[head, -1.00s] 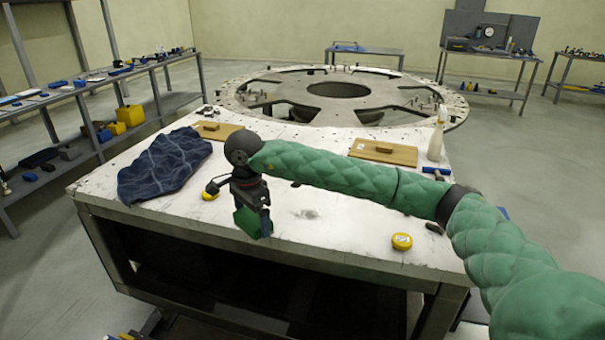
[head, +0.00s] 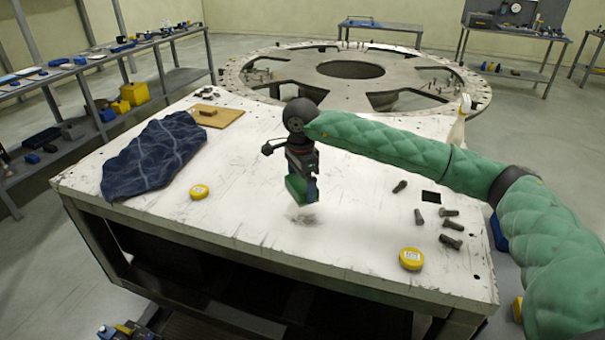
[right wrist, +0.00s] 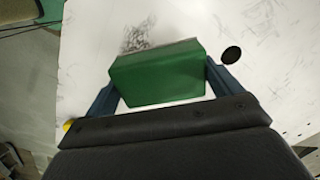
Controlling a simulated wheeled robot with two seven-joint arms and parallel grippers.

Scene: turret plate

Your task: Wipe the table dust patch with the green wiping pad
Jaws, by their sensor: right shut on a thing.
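My right gripper (head: 303,187) is shut on the green wiping pad (head: 297,190) above the white table. In the right wrist view the pad (right wrist: 158,76) sits between the two blue fingers of the gripper (right wrist: 160,88). The dust patch (head: 304,218) is a grey smudge on the tabletop, just below and in front of the pad in the head view. In the right wrist view the dust patch (right wrist: 134,36) shows beyond the pad's far edge, partly hidden by it. I cannot tell whether the pad touches the table. My left gripper is not in view.
The white table (head: 240,215) bears a dark blue cloth (head: 150,155) at left, a wooden board (head: 218,115) behind it, yellow round tins (head: 199,191) (head: 411,259) and several dark bolts (head: 452,226) at right. A spray bottle (head: 459,120) stands at the back right. The front middle is clear.

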